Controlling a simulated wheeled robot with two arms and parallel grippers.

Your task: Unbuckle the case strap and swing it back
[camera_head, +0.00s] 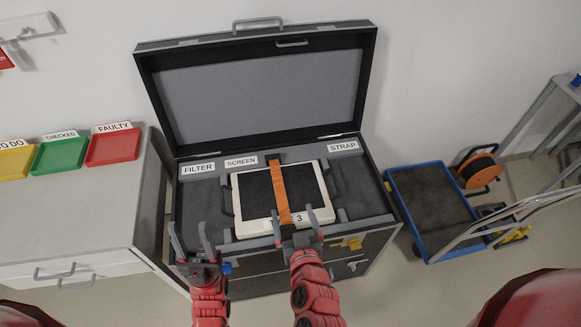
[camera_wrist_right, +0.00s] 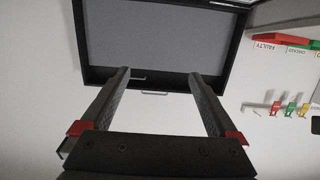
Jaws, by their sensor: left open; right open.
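The case (camera_head: 360,190) is open, with its grey-lined lid (camera_head: 260,90) standing up at the back. A white-framed device with a dark screen (camera_head: 308,185) lies in it. The orange strap (camera_head: 279,190) runs over the screen from the back edge to the front. Its front end and any buckle are partly hidden by my right gripper (camera_head: 294,214), which is open around the strap's front end. I cannot tell if it touches the strap. The right wrist view shows its two fingers (camera_wrist_right: 160,100) apart with nothing between them. My left gripper (camera_head: 187,232) is open and empty at the case's front left.
A cabinet (camera_head: 80,215) at the left bears yellow, green and red trays (camera_head: 113,147). A blue-rimmed cart (camera_head: 392,190) and an orange cable reel (camera_head: 480,170) stand at the right. A yellow latch (camera_head: 352,244) is on the case's front right.

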